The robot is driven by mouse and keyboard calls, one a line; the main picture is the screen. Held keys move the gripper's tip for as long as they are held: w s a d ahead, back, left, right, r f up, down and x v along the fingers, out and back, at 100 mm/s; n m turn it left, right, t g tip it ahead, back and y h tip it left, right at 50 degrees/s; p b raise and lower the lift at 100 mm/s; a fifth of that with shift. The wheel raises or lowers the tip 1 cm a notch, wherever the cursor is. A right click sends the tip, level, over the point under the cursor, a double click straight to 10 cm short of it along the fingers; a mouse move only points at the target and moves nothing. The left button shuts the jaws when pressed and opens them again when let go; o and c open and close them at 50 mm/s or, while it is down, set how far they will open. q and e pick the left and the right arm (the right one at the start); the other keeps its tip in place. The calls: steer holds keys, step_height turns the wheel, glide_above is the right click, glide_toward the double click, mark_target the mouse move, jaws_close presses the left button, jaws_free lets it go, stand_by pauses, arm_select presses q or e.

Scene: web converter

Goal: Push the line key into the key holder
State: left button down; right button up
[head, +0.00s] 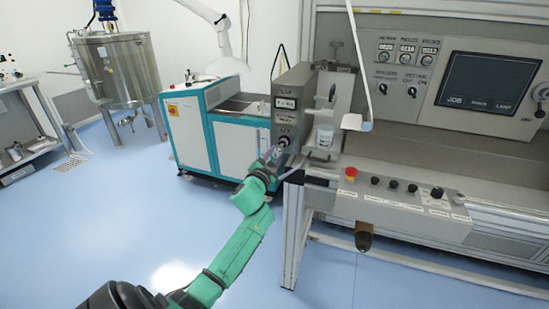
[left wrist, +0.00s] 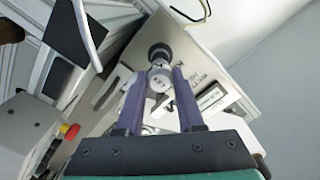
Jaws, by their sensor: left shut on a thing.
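The line key shows in the left wrist view as a small round silver-grey piece (left wrist: 159,79) with a marking on its face. My left gripper (left wrist: 164,75) has its two purple fingers on either side of this key and is shut on it. Just beyond the key is the round black key holder (left wrist: 160,52) on a grey panel; key and holder line up closely, but I cannot tell how deep the key sits. In the head view my left gripper (head: 272,157) is at the front of the grey box (head: 285,103), at the holder (head: 284,141).
A control panel (head: 400,200) with a red emergency button (head: 351,172) and several black knobs juts out to the right of the gripper. A white and teal cabinet (head: 195,133) stands behind left. The blue floor is open at left.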

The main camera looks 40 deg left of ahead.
arm_select(q)
steer(key=shift+b+x, duration=0.4)
steer(key=shift+x, duration=0.65)
stand_by(0.4)
steer(key=shift+c, duration=2.2)
jaws_free()
steer(key=v, duration=1.4)
steer(key=shift+s+b, duration=0.25)
steer(key=shift+b, duration=0.15)
steer(key=shift+d, duration=0.1)
